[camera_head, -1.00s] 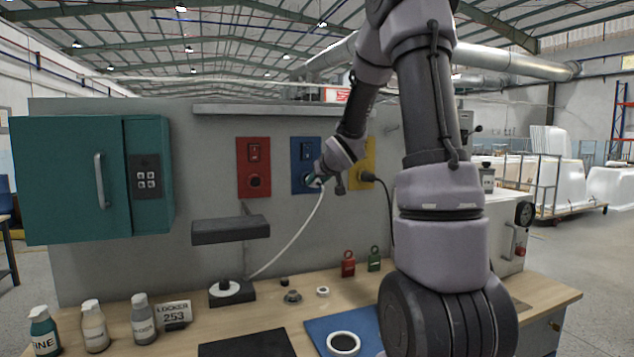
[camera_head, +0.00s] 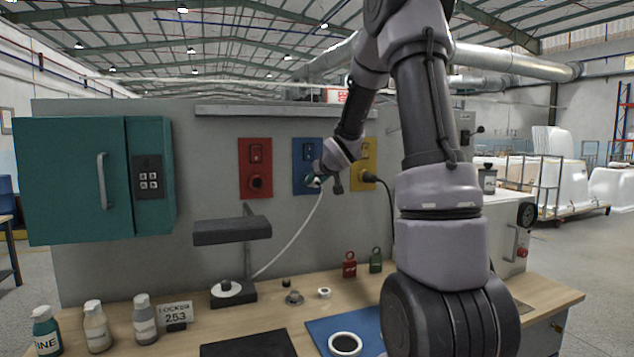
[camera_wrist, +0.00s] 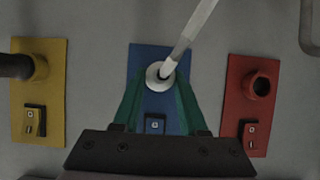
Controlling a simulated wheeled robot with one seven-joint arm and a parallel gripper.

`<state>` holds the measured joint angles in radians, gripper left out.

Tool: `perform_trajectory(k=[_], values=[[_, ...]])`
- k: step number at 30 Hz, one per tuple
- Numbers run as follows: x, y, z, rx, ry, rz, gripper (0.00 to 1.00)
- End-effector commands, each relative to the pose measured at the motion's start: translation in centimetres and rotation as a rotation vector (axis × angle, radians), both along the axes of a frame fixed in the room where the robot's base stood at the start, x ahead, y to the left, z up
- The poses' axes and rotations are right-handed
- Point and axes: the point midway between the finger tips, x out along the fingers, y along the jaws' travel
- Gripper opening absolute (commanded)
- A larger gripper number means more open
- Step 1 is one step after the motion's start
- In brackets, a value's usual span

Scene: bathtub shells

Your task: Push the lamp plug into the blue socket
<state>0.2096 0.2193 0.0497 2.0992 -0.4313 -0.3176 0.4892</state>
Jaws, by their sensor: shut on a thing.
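The blue socket (camera_head: 299,178) is a blue panel with a switch on the wall, between the red and yellow ones. My gripper (camera_head: 316,181) is at its lower half and covers the socket hole. In the wrist view my gripper (camera_wrist: 160,88) has its green fingers shut on the white lamp plug (camera_wrist: 154,75), in front of the blue panel (camera_wrist: 145,55). The white cord (camera_head: 294,239) runs from the plug down to the lamp (camera_head: 232,232) on the bench. How deep the plug sits in the socket is hidden.
A red socket panel (camera_head: 256,158) is left of the blue one. The yellow panel (camera_head: 361,152) holds a black plug (camera_head: 369,176) with a black cord. A teal cabinet (camera_head: 72,180) hangs at left. Bottles, padlocks and small parts lie on the bench (camera_head: 300,310).

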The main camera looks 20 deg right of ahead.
Motion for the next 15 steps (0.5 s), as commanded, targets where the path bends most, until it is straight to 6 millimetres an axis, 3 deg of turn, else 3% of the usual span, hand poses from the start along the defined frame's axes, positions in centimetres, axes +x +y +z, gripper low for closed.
perform_trajectory(k=[6,7,9,15], values=[[0.57,0.02,0.02,0.000,-0.001,0.000,0.00],[0.54,0.03,0.03,0.000,-0.001,0.000,0.53],[0.53,0.02,0.03,0.000,-0.001,0.000,0.77],[0.51,0.01,0.01,0.000,0.000,0.000,0.77]])
